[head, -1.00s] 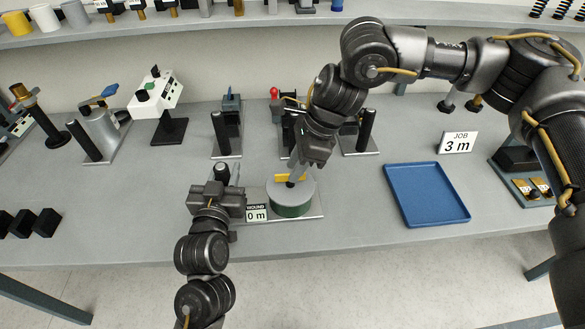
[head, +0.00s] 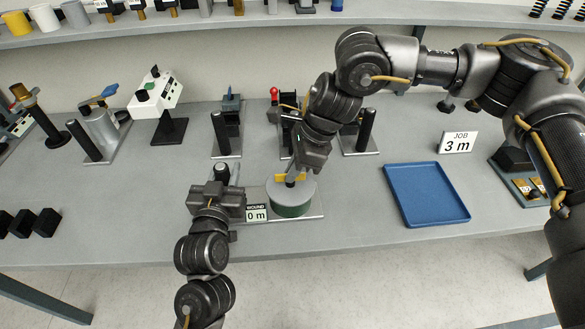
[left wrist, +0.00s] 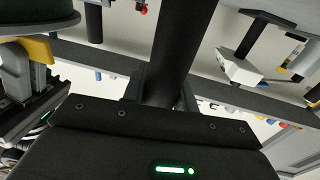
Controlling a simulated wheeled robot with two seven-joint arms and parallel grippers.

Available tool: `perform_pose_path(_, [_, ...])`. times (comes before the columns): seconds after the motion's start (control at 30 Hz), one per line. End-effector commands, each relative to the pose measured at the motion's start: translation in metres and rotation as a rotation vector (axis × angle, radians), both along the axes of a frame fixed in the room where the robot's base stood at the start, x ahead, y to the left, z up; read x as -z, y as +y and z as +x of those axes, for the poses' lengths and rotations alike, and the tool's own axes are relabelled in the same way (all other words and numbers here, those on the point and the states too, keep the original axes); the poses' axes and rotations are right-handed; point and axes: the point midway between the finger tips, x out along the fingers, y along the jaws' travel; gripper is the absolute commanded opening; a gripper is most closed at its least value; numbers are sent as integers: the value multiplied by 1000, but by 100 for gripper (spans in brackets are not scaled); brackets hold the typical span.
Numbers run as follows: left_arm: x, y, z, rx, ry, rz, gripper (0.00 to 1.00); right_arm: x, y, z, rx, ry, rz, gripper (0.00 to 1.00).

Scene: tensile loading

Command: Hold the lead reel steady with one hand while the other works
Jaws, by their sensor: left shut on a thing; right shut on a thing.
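The lead reel (head: 293,208) is a round drum with a grey top and green side, on a metal base plate (head: 316,214) with a sign (head: 256,213) reading "WOUND 0 m". A yellow piece (head: 279,178) shows at the drum's top. My left gripper (head: 219,186) is shut on a dark upright post (head: 222,171) left of the drum. The post (left wrist: 178,50) stands between its fingers in the left wrist view. My right gripper (head: 292,178) points down at the drum's top, shut on a small knob there, mostly hidden by the fingers.
A blue tray (head: 427,194) lies to the right, with a "JOB 3 m" sign (head: 457,142) behind it. Fixtures with black posts (head: 220,133) stand behind the reel. Several black blocks (head: 27,223) lie at the left. The bench between blocks and left gripper is clear.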

Motion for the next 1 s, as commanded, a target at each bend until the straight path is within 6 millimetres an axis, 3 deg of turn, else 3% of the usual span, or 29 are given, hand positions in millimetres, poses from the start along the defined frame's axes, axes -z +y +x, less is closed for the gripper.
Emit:
perform_pose_path(0.37, [0, 0, 0, 1, 1, 1, 0, 0, 0, -1, 173, -1, -1, 0])
perform_pose_path(1.0, [0, 0, 0, 1, 2, 1, 0, -1, 2, -4, 769, -4, -1, 0])
